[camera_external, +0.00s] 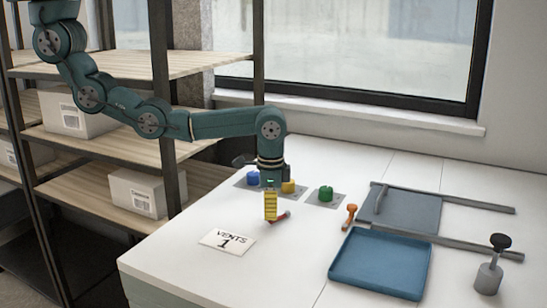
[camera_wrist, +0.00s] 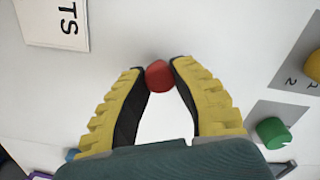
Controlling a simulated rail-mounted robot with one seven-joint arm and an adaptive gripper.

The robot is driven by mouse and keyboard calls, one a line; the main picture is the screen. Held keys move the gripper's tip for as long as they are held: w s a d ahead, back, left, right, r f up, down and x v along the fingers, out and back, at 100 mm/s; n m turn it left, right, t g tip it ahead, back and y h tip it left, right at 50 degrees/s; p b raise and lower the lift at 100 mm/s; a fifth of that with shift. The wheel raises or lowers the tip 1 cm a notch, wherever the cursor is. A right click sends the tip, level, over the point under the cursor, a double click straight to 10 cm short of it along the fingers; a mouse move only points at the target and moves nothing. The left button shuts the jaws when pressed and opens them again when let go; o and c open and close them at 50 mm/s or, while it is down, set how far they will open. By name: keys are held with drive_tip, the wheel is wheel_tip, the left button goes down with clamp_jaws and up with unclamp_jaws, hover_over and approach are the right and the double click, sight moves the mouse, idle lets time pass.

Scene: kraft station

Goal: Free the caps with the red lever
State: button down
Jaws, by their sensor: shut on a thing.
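My gripper (camera_external: 271,217) points down over the white table and is shut on the red lever (camera_external: 283,216). In the wrist view the lever's round red end (camera_wrist: 158,76) sits between the yellow-backed fingertips; the rest of it is hard to make out. Behind the gripper are a blue cap (camera_external: 253,178), a yellow cap (camera_external: 288,187) and a green cap (camera_external: 326,193) on grey plates. The wrist view also shows the green cap (camera_wrist: 273,132) and part of the yellow cap (camera_wrist: 314,66) at the right.
A card reading VENTS 1 (camera_external: 227,240) lies in front of my gripper. To the right are an orange-headed tool (camera_external: 351,211), a blue tray (camera_external: 380,263), a grey panel with bars (camera_external: 405,211) and a black-knobbed weight (camera_external: 488,278). Shelves (camera_external: 120,146) stand at the left.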

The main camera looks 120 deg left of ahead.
drive_tip(key=shift+f, duration=0.15)
drive_tip(key=c, duration=0.8)
unclamp_jaws()
wheel_tip(320, 180, up, 12)
drive_tip(key=shift+r, duration=0.1)
